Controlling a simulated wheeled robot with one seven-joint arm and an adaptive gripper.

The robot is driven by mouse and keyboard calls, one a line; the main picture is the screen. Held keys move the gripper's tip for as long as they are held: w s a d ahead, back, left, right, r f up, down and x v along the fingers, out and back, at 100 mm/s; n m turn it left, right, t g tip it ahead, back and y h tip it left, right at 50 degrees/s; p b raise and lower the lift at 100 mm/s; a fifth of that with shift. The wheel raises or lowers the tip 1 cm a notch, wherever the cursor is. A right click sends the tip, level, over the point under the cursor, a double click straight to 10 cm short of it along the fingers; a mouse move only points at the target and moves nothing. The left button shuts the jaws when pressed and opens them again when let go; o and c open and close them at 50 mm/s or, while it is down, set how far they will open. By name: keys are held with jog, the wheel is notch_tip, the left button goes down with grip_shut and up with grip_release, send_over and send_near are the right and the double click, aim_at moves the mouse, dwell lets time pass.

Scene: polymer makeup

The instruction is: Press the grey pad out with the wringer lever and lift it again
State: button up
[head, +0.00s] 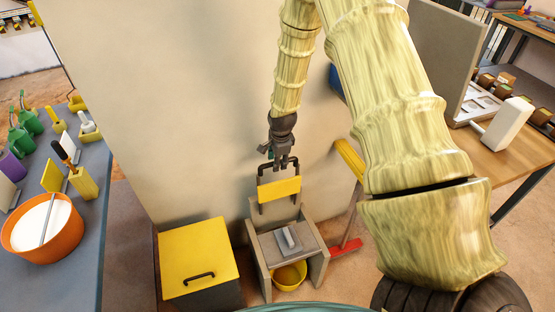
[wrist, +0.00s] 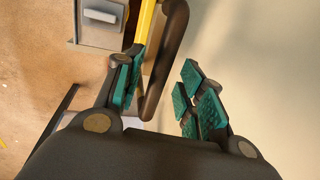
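The wringer (head: 257,262) is a grey open-fronted stand against the wall. Its lever (head: 280,189) has a yellow plate and a dark looped handle, and stands raised. The grey pad (head: 288,241) lies on the wringer's bed below the lever; it seems to show at the top left of the wrist view (wrist: 103,14). My gripper (head: 281,162) is at the top of the lever handle. In the wrist view my gripper (wrist: 163,95) is open, and the dark handle (wrist: 172,50) reaches between its fingers, nearer the left one. Whether they touch is unclear.
A yellow bowl (head: 290,276) sits under the wringer. A yellow-lidded bin (head: 198,258) stands to its left, a red-headed broom (head: 346,247) to its right. A crowded grey table (head: 88,210) is at left, a wooden table (head: 490,155) at right. The wall (head: 190,120) is close behind.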

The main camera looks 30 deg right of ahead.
jog(key=shift+f, duration=0.1)
grip_shut()
dwell(0.4)
